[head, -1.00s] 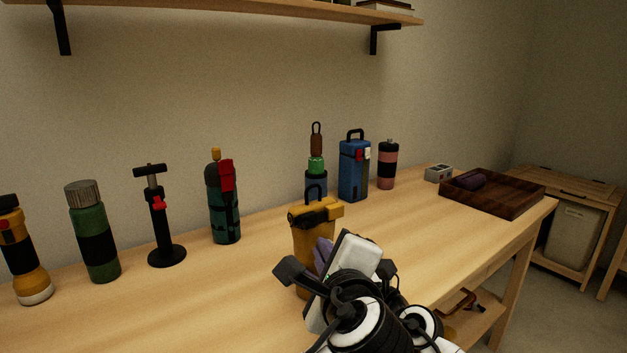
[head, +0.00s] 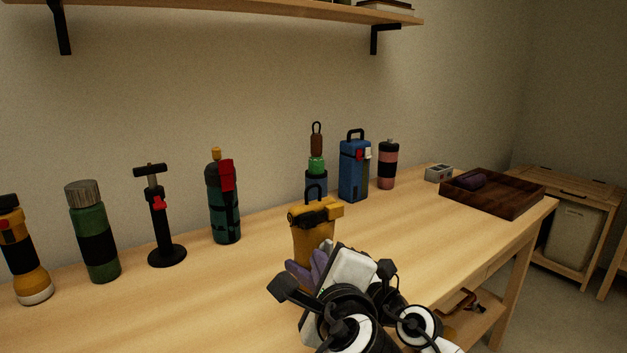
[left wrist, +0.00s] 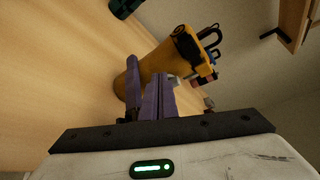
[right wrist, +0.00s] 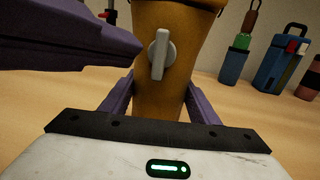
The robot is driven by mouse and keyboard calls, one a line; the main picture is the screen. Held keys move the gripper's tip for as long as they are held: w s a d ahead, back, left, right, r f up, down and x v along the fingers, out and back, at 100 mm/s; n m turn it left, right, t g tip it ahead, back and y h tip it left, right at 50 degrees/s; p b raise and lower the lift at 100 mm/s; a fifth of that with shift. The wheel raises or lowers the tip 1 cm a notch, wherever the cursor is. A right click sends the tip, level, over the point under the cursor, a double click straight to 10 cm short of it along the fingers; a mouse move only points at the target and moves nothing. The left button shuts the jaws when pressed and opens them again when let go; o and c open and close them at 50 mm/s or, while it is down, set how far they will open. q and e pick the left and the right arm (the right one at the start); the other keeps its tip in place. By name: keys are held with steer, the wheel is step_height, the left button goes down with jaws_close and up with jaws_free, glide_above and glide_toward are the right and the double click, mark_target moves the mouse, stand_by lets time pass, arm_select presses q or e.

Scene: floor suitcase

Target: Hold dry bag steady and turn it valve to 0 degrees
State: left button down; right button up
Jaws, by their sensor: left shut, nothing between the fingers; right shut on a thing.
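The yellow dry bag (head: 313,240) with a black top handle stands upright on the table. My right gripper (right wrist: 158,92) has its purple fingers on both sides of the bag's body and is shut on it. A grey valve (right wrist: 161,53) sits on the bag's front; its lever stands close to vertical, leaning slightly. My left gripper (left wrist: 158,90) is shut and empty; its purple fingertips (right wrist: 125,46) come in from the left, beside the valve and apart from it. In the head view the grippers overlap and hide the bag's lower front and the valve.
A green and black bottle (head: 225,205), a black pump (head: 160,220), a green flask (head: 96,235) and a flashlight (head: 27,255) stand to the left. Behind are a blue container (head: 353,172) and a pink-black bottle (head: 387,165). A wooden tray (head: 510,195) lies at right.

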arm_select(q)
steer(key=shift+a, duration=0.1)
steer(key=s+d, duration=0.3)
steer(key=s, duration=0.2)
steer(key=shift+s, duration=0.2)
stand_by(0.4)
steer(key=shift+r, duration=0.1)
steer(key=shift+w+a+r, duration=0.4)
steer(key=shift+w+r, duration=0.1)
steer(key=shift+w, duration=0.45)
steer(key=shift+w+a+r, duration=0.4)
steer(key=shift+w+r, duration=0.05)
steer(key=shift+w, duration=0.5)
steer(key=shift+w+a+r, duration=0.4)
steer(key=shift+w+r, duration=0.1)
steer(key=shift+w, duration=0.45)
steer(key=shift+w+d+f, duration=0.15)
steer(key=shift+d+f, duration=0.15)
steer(key=shift+f, duration=0.4)
steer(key=shift+a+f, duration=0.15)
steer(key=shift+f, duration=0.2)
